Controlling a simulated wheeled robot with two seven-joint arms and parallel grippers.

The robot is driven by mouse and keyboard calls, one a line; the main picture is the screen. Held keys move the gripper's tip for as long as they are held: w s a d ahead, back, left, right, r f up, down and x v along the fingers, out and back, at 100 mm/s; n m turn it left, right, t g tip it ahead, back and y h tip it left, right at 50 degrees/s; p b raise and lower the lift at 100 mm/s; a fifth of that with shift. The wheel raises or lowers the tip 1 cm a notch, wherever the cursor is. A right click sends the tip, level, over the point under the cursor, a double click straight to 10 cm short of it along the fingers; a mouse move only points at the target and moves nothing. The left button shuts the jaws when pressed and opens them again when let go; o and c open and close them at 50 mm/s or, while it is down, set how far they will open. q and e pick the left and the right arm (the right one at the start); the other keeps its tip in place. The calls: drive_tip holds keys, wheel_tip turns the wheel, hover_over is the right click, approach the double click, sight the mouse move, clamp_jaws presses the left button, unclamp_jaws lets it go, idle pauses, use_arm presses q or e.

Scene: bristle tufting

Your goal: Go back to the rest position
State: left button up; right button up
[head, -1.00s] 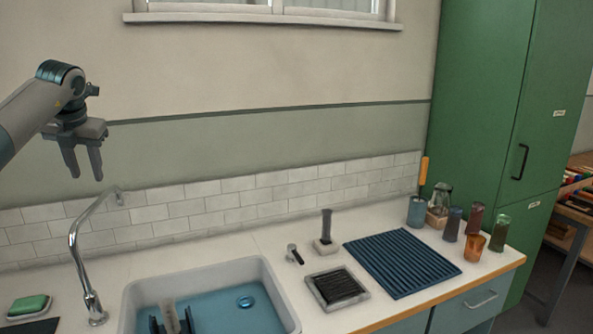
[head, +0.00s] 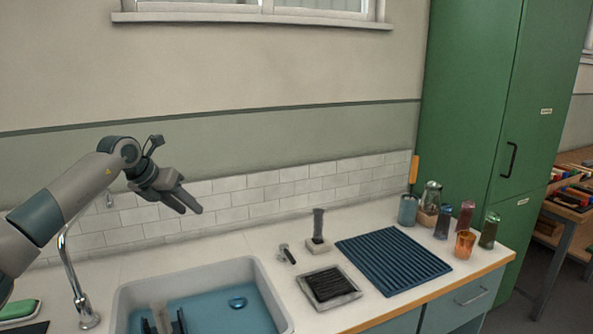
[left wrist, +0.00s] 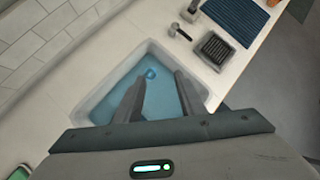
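My left gripper (head: 188,204) is in the air above the counter, left of the middle in the head view, with my arm coming in from the left. Its fingers point right and down, in front of the tiled wall. In the left wrist view its two fingers (left wrist: 158,88) stand apart with nothing between them, and the sink (left wrist: 108,88) shows below and between them. The gripper is open and empty. My right gripper is not in view.
The sink (head: 268,293) holds blue water and dark upright parts, cut off by the frame. A tap (head: 72,275) stands left of it. A brush on a stand (head: 318,232), a black-topped tray (head: 330,287), a blue ribbed mat (head: 392,262) and several glasses (head: 465,244) are to the right.

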use_arm(q)
drive_tip(key=s+d+f+n+t+h, duration=0.25)
drive_tip(key=s+d+h, duration=0.35)
drive_tip(key=d, duration=0.7)
drive_tip(key=s+d+f+n+t+h, duration=0.1)
drive_tip(key=s+d+n+t+h, duration=0.5)
drive_tip(key=d, duration=0.7)
drive_tip(key=s+a+f+n+y, duration=0.8)
drive_tip(key=a+f+n+y, duration=0.1)
drive_tip(key=f+n, duration=0.3)
drive_tip(key=s+a+f+n+y, duration=0.8)
drive_tip(key=a+f+n, duration=0.1)
drive_tip(key=f+n, duration=0.4)
drive_tip(key=s+f+n+g, duration=0.1)
drive_tip(key=s+f+g, duration=0.3)
drive_tip(key=s, duration=0.6)
drive_tip(key=s+a+f+n+g+h, duration=0.1)
drive_tip(key=s+f+g, duration=0.3)
drive_tip(key=s, duration=0.7)
drive_tip(key=s+f+n+g, duration=0.1)
drive_tip(key=s+f+g, duration=0.25)
drive_tip(key=s, duration=0.65)
wheel_tip(320, 180, down, 27)
drive_tip(key=w+d, duration=0.1)
drive_tip(key=s+a+f, duration=0.2)
drive_tip(key=s+f, duration=1.2)
drive_tip(key=f, duration=0.4)
drive_tip(key=shift+s+f+g, duration=0.15)
drive_tip(key=shift+f+g, duration=0.05)
drive_tip(key=shift+g, duration=0.2)
